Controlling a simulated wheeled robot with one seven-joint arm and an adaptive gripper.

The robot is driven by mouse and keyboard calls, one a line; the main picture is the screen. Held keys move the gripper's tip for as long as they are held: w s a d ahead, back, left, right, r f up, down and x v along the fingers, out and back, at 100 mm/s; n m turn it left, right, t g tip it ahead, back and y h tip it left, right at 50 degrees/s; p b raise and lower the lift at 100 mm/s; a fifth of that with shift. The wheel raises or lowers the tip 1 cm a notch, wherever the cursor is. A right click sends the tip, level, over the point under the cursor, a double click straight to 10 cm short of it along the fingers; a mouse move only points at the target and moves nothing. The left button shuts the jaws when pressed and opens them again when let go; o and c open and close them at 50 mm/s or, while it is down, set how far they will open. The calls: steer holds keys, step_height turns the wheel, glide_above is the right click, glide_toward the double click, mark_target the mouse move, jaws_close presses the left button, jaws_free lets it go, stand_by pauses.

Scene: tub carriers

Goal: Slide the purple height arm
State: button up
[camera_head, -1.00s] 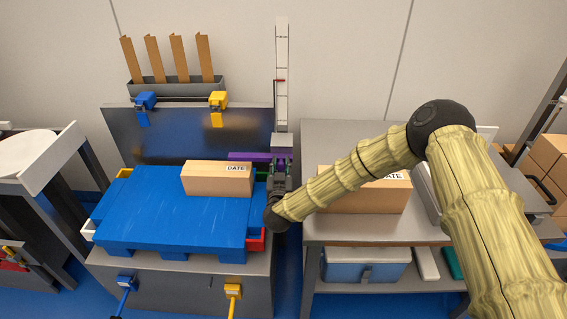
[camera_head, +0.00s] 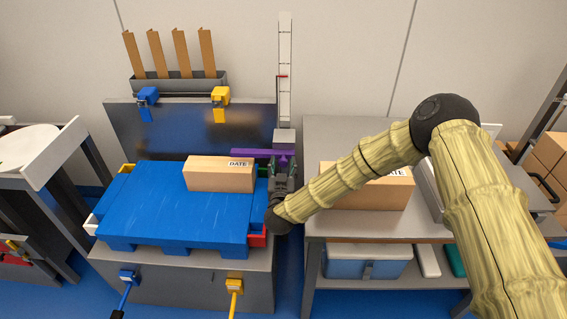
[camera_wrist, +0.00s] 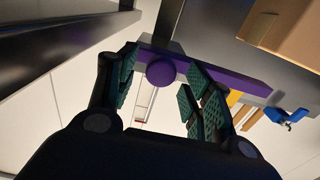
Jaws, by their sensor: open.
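The purple height arm (camera_head: 243,152) is a flat bar. It sticks out to the left from a grey sliding block (camera_head: 284,136) at the foot of a tall white scale post (camera_head: 285,60). My gripper (camera_head: 284,170) is at the bar's right end, just in front of the post. In the wrist view, the purple bar (camera_wrist: 230,68) crosses in front of my gripper (camera_wrist: 158,88). A round purple knob (camera_wrist: 161,73) shows between the two spread fingers, with gaps to both. My gripper is open and holds nothing.
A brown box (camera_head: 215,178) marked DATE stands on the blue platform (camera_head: 165,215), left of my gripper and near the bar's free end. Another box (camera_head: 350,198) sits on the grey table (camera_head: 330,138) to the right. A red marker (camera_head: 282,76) is on the post.

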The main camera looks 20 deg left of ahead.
steer(key=v, duration=0.9)
steer(key=shift+s, duration=0.4)
steer(key=shift+d, duration=0.15)
